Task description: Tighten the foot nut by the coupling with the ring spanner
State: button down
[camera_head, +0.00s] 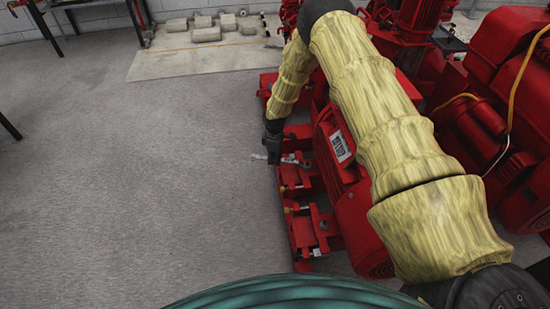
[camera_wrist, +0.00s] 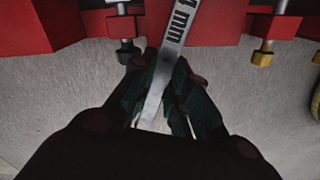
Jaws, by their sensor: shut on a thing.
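My gripper (camera_head: 272,150) is at the left edge of the red pumpset base and is shut on the silver ring spanner (camera_head: 292,161). In the wrist view my gripper (camera_wrist: 165,78) has its fingers on both sides of the spanner's flat shank (camera_wrist: 175,35), which bears the marking "4 mm". The spanner extends from the fingers over the base, towards the feet of the red motor (camera_head: 345,165). Its far ring end is outside the wrist view. It is too small in the head view to tell whether the ring sits around the foot nut.
In the wrist view a dark-ended bolt (camera_wrist: 125,48) stands left of the spanner and a brass-coloured bolt (camera_wrist: 263,52) right of it. The red base frame (camera_head: 301,235) runs along the floor. Open grey floor (camera_head: 140,190) lies to the left.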

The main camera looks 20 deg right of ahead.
jog(key=shift+r, duration=0.1)
jog(key=shift+r+p, duration=1.8)
jog(key=shift+r, duration=0.7)
